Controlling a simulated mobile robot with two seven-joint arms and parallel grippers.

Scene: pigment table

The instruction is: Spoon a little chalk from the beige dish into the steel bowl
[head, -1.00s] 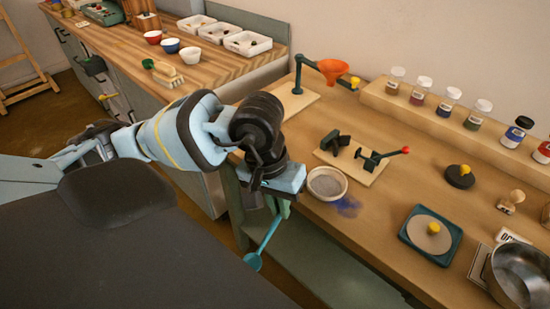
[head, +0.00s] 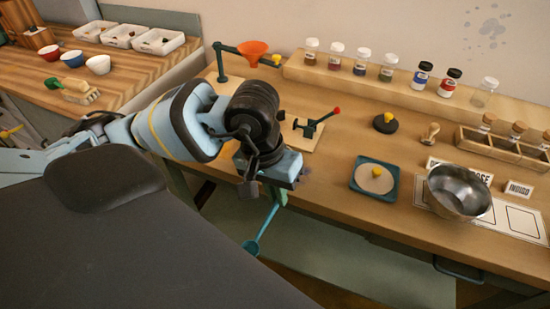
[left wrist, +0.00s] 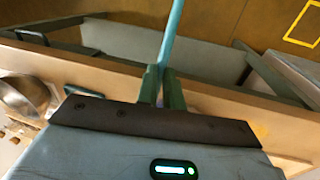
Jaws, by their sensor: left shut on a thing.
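My left gripper (head: 276,194) is shut on a teal spoon (head: 266,226), which hangs down in front of the table's front edge. The spoon's scoop (head: 251,247) looks empty, though it is small. In the left wrist view the green fingers (left wrist: 161,88) close around the spoon's handle (left wrist: 172,35). The steel bowl (head: 457,192) stands on the table, well to the right of the gripper. Part of it shows at the left edge of the left wrist view (left wrist: 28,92). My right gripper is out of view.
A teal tray with a pale disc (head: 374,180) lies between gripper and bowl. Jars line a rear shelf (head: 400,93). Table between tray and bowl is clear.

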